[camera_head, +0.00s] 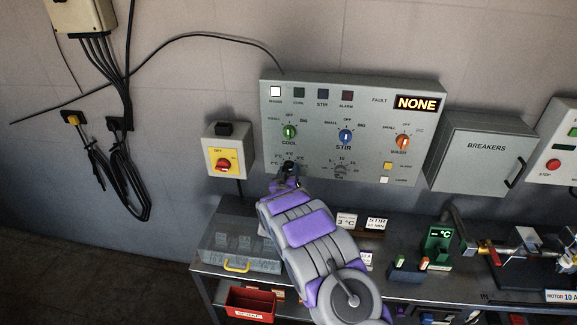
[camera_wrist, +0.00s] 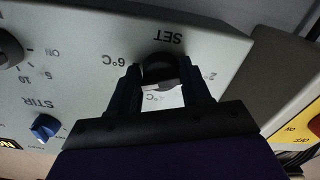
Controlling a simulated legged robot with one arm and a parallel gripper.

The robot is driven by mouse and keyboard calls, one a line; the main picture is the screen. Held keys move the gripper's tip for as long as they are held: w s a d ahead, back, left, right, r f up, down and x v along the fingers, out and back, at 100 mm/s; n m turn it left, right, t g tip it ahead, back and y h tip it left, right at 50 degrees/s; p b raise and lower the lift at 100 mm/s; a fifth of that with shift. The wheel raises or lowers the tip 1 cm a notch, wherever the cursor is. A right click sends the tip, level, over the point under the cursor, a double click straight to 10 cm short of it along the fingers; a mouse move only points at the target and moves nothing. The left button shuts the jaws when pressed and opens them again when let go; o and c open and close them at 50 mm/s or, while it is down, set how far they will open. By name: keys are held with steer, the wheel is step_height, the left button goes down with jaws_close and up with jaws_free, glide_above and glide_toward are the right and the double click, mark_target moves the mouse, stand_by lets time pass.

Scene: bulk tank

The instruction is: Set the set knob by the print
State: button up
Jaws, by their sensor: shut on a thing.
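The set knob (camera_wrist: 160,68) is a dark round knob under the word SET, which shows upside down in the wrist view. Prints of 6°C, 4°C and 2° lie around it. My gripper (camera_wrist: 161,88) is shut on the knob, one dark finger on each side. A pale mark shows on the knob's edge near the 4°C print; its exact setting is hard to tell. In the head view my gripper (camera_head: 288,178) reaches the lower left of the grey control panel (camera_head: 262,120) and partly hides the knob. A white card (camera_head: 346,220) on the bench reads 3 °C.
The cool knob (camera_head: 289,132) is just above my gripper. A stir card (camera_head: 376,223) lies beside the 3 °C card. A yellow-faced switch box (camera_head: 213,155) is left of the panel and a breakers box (camera_head: 470,165) right. The bench (camera_head: 205,268) below carries a clear box and tools.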

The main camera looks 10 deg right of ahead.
steer(key=n+p, duration=0.4)
steer(key=n, duration=0.1)
steer(key=shift+a+n, duration=0.1)
steer(key=shift+n, duration=0.2)
steer(key=n+p, duration=0.3)
steer(key=n, duration=0.2)
steer(key=n+p, duration=0.2)
steer(key=n, duration=0.2)
steer(key=shift+s, duration=0.1)
steer(key=shift+c, duration=0.2)
steer(key=n+p, duration=0.1)
steer(key=n, duration=0.2)
steer(key=shift+n+p, duration=0.3)
steer(key=shift+p, duration=0.05)
steer(key=shift+f+n+p, duration=0.1)
steer(key=shift+n+p, duration=0.9)
steer(key=shift+n, duration=1.2)
steer(key=o, duration=0.9)
steer(key=shift+o, duration=0.7)
steer(key=shift+r, duration=0.2)
